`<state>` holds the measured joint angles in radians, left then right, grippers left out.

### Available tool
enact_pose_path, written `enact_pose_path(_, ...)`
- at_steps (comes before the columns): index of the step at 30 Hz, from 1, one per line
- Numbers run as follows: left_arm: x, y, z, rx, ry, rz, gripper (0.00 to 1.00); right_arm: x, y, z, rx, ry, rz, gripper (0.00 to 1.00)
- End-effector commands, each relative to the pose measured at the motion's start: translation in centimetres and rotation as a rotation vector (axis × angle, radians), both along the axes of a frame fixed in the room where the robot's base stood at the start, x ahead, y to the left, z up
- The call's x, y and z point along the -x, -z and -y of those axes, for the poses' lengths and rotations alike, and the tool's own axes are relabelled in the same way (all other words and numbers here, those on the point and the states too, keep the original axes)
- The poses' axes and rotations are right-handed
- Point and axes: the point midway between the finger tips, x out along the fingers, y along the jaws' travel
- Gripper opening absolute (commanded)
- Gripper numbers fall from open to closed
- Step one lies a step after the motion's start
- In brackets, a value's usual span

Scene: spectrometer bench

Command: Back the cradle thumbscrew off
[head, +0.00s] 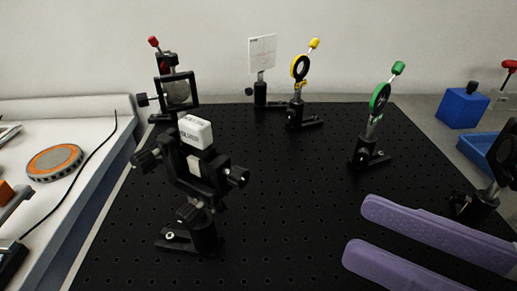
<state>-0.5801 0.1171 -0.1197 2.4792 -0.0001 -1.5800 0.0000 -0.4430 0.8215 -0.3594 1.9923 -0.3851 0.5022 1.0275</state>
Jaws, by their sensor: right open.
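A black cradle mount (184,170) stands upright on a post at the left-centre of the black breadboard. A small white box with printed lettering (195,131) sits in its top. A black knurled thumbscrew (237,177) sticks out on the cradle's right side, and another black knob (146,160) sticks out on its left. I cannot tell which one clamps. My right gripper (355,228) comes in from the right with two purple fingers apart and nothing between them. It is to the right of the cradle, clear of it. My left gripper is not in view.
Behind the cradle stands a square-framed optic (179,91). A white target card (262,53), a yellow-ringed mount (300,68) and a green-ringed mount (379,98) stand farther back and right. A dark mount (475,207) is beside my right fingers. The breadboard (290,180) is clear between cradle and gripper.

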Motion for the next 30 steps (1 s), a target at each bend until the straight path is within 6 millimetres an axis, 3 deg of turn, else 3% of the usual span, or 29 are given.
enact_pose_path(5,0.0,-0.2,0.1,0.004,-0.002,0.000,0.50,-0.6,-0.1,-1.2,-0.008,-0.014,0.002,0.51)
enact_pose_path(18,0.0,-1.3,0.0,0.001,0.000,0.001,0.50,-4.7,-0.2,-7.3,-0.007,-0.011,0.002,0.51)
enact_pose_path(30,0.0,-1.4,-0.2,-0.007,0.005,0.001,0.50,-5.3,0.0,-8.3,-0.005,-0.011,0.000,0.51)
